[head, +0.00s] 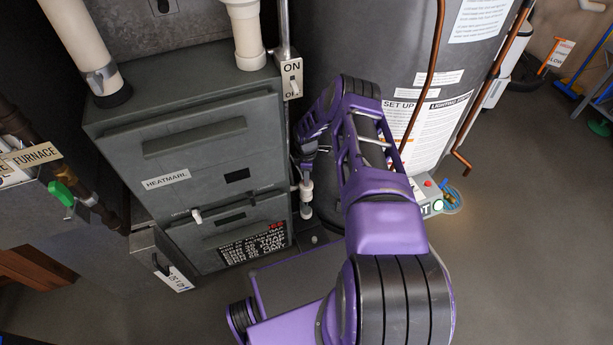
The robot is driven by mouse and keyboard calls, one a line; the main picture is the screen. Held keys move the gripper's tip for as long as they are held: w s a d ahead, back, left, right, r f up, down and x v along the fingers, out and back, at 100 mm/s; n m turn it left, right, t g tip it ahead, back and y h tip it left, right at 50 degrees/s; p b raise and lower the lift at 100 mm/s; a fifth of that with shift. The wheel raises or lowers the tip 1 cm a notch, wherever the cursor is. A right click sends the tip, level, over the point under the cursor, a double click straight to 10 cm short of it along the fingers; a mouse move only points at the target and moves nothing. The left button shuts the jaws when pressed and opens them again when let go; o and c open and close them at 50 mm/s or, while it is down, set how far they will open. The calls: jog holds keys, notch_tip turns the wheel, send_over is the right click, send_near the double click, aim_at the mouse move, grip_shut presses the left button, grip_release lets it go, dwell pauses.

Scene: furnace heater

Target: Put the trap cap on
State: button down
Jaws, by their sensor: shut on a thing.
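My gripper (304,165) is at the far end of my purple arm, low beside the right side of the furnace cabinet. It points down and is small and partly hidden by my arm links. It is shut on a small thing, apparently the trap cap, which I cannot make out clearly. A white pipe fitting (306,197), which looks like the trap, stands upright just below the gripper. I cannot tell whether the held thing touches it.
The grey furnace (205,150) stands close on the left, with a switch box (291,78) above the gripper. A grey tank (355,40) with copper pipes stands behind my arm.

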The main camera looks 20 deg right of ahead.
jog(key=c, duration=0.6)
grip_release()
